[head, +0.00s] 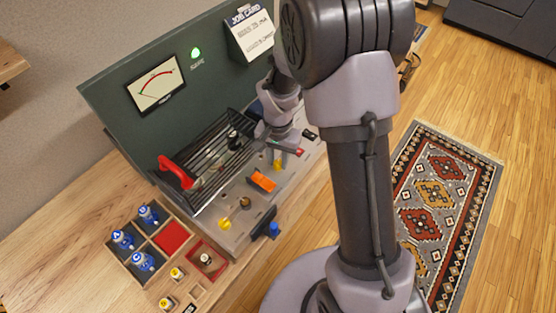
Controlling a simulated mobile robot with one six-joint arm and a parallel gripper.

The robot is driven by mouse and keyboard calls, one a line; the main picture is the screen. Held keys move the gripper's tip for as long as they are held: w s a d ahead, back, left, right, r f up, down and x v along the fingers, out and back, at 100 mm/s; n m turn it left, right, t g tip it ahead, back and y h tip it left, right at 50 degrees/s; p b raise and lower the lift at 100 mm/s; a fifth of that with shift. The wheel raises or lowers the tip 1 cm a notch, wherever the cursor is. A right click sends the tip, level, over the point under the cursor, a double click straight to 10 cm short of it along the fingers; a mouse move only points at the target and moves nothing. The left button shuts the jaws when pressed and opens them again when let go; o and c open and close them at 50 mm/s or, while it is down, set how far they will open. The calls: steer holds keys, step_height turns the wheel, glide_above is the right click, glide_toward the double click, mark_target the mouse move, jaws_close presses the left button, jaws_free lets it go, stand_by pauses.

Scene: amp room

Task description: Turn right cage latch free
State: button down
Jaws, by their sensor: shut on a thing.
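The black-barred cage (208,172) lies on the front of the green amp panel. A yellow latch, the right cage latch (277,164), shows at the cage's right end, just below my gripper. My gripper (282,150) points down at it and is shut on it; the fingers partly hide the latch, so its turn angle cannot be read. A second yellow latch (225,223) sits by the cage's left end. A red handle (175,172) stands at the left of the cage.
An orange piece (262,181) and a blue knob (273,229) are on the front deck. A wooden tray (128,268) with blue-topped tubes stands at lower left. A meter (156,84), a lit green lamp (195,52) and a job card (250,30) are on the panel.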

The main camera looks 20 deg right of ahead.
mark_target(278, 161)
steer(key=shift+m+b, duration=0.5)
steer(key=shift+m, duration=1.4)
steer(key=c, duration=1.1)
jaws_free()
step_height(278, 161, up, 17)
steer(key=p, duration=0.6)
steer(key=shift+r+p, duration=0.2)
steer(key=shift+p, duration=0.1)
